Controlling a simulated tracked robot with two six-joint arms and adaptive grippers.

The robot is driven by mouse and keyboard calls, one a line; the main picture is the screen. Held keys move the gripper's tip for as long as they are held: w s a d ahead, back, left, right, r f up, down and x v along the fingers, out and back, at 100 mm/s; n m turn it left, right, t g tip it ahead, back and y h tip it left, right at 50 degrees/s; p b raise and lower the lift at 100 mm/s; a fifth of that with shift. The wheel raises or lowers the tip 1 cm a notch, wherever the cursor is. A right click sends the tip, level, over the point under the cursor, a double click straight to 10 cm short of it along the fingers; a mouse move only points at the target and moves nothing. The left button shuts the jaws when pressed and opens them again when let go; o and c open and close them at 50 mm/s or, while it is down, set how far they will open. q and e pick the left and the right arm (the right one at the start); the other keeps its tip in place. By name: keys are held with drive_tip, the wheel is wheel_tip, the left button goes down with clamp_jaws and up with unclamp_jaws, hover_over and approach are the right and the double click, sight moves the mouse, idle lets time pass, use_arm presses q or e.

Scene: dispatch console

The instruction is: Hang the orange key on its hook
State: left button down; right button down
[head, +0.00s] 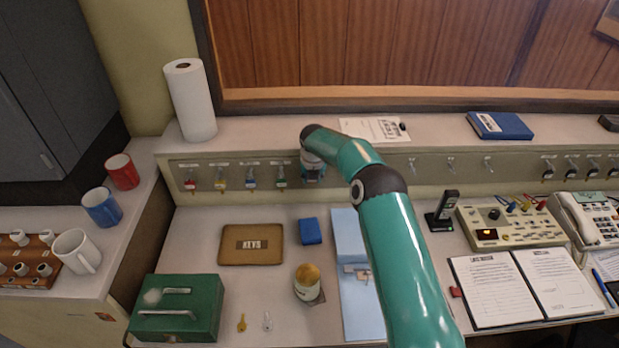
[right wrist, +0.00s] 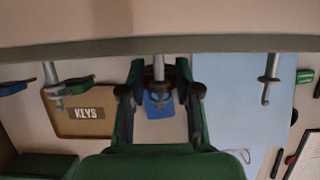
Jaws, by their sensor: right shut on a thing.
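My right gripper (head: 313,176) is at the hook rail, just right of the green-tagged key. In the right wrist view my right gripper (right wrist: 159,85) has its fingers either side of a metal hook (right wrist: 158,66). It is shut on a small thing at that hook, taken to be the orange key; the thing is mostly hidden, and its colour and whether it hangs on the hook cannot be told. My left gripper is not in view.
Keys with red (head: 190,184), yellow (head: 221,183), blue (head: 251,182) and green (head: 281,182) tags hang to the left. Bare hooks (head: 450,165) are on the right. A KEYS board (head: 252,245), a blue block (head: 310,231) and a green box (head: 178,308) are on the desk below.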

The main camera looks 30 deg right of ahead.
drive_tip(key=shift+w+d+r, duration=0.2)
drive_tip(key=shift+d+r, duration=0.05)
drive_tip(key=shift+r, duration=0.05)
drive_tip(key=c, duration=1.2)
unclamp_jaws()
drive_tip(key=o, duration=0.5)
drive_tip(key=shift+w+f, duration=0.1)
drive_tip(key=shift+f, duration=0.2)
drive_tip(key=shift+c, duration=0.2)
drive_tip(key=shift+a, duration=0.1)
drive_tip(key=shift+f, duration=0.1)
drive_tip(key=shift+p+v, duration=0.7)
drive_tip(key=shift+v, duration=2.4)
drive_tip(key=shift+f, duration=0.1)
